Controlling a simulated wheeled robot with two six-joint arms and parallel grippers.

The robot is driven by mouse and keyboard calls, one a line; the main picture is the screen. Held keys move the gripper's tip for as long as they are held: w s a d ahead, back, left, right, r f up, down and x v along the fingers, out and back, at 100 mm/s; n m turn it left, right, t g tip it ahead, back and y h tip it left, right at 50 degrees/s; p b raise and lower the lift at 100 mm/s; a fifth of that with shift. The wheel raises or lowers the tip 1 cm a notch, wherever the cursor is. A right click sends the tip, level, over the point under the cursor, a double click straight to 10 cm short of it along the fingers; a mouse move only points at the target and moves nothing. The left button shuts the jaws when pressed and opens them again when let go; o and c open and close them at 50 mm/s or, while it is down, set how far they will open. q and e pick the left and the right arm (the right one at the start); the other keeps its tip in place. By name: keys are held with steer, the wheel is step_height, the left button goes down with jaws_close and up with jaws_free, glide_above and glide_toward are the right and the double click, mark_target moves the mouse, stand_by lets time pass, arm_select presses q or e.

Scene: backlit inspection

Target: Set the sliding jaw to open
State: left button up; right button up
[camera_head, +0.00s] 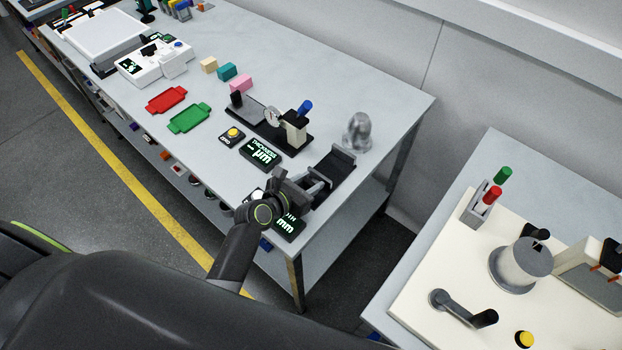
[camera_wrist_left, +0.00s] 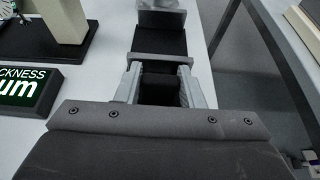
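The jaw device (camera_head: 343,162) is a dark rail at the front right corner of the inspection table, with an upright grey end plate. In the left wrist view the dark rail (camera_wrist_left: 160,42) runs away from me to the grey end plate (camera_wrist_left: 162,19). A grey crossbar of the sliding jaw (camera_wrist_left: 161,60) lies across the near part, apart from the end plate. My left gripper (camera_head: 312,187) is at this near part. In the wrist view its two light fingers (camera_wrist_left: 160,88) stand apart on either side of something dark; I cannot tell whether they press on it. My right gripper is not in view.
A thickness gauge (camera_head: 285,128) and its lit display (camera_head: 261,154) stand left of the rail. Another mm display (camera_head: 290,226) sits beside my left gripper. A shiny metal part (camera_head: 357,131) stands behind the rail. A gap separates this table from the cream-topped bench (camera_head: 410,315).

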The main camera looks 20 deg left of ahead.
arm_select(q)
steer(key=o, duration=0.4)
steer(key=shift+s+a, duration=0.1)
steer(key=shift+s, duration=0.05)
steer(key=shift+c, duration=0.2)
steer(key=b+v, duration=0.1)
steer(key=v, duration=1.6)
steer(key=shift+s, duration=0.25)
steer(key=shift+a, duration=0.15)
